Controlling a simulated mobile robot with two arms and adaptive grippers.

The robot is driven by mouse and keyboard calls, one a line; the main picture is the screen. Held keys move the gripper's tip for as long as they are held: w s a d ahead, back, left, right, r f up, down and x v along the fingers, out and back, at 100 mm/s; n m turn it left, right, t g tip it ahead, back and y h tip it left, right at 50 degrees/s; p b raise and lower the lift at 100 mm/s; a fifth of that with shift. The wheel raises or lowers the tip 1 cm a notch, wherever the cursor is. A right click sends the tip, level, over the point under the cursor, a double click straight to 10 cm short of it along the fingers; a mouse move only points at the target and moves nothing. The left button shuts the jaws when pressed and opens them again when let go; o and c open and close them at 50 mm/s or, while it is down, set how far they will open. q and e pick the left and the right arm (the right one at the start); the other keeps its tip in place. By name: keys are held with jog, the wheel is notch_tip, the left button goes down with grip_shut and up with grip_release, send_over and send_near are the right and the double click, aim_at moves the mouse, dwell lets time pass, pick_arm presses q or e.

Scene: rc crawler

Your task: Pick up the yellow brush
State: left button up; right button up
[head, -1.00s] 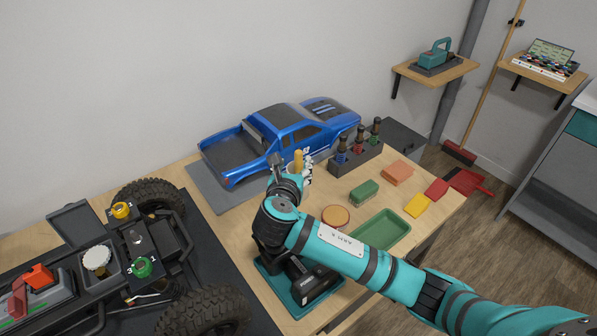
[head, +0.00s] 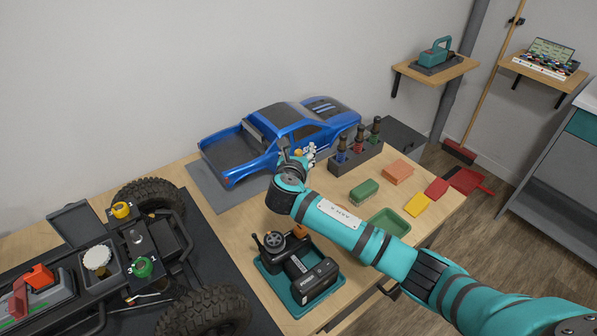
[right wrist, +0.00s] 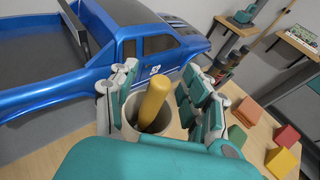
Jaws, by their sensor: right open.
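The yellow brush (right wrist: 154,103) shows in the right wrist view as a thick yellow handle standing tilted in a light round cup (right wrist: 130,110). Its lower end is hidden inside the cup. My right gripper (right wrist: 155,100) is open, with fingers on the left and right of the cup and handle. I cannot tell whether the fingers touch the cup. In the head view my right gripper (head: 298,160) is beside the blue truck body and covers most of the brush and cup. My left gripper is not in view.
The blue truck body (head: 285,135) stands close behind the gripper. A dark rack of shock absorbers (head: 355,157) is to its right. Green (head: 364,191), orange and yellow blocks lie farther right. A black device on a teal tray (head: 300,275) is in front.

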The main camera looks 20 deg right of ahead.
grip_shut()
jog(key=shift+r, duration=0.1)
dwell(0.4)
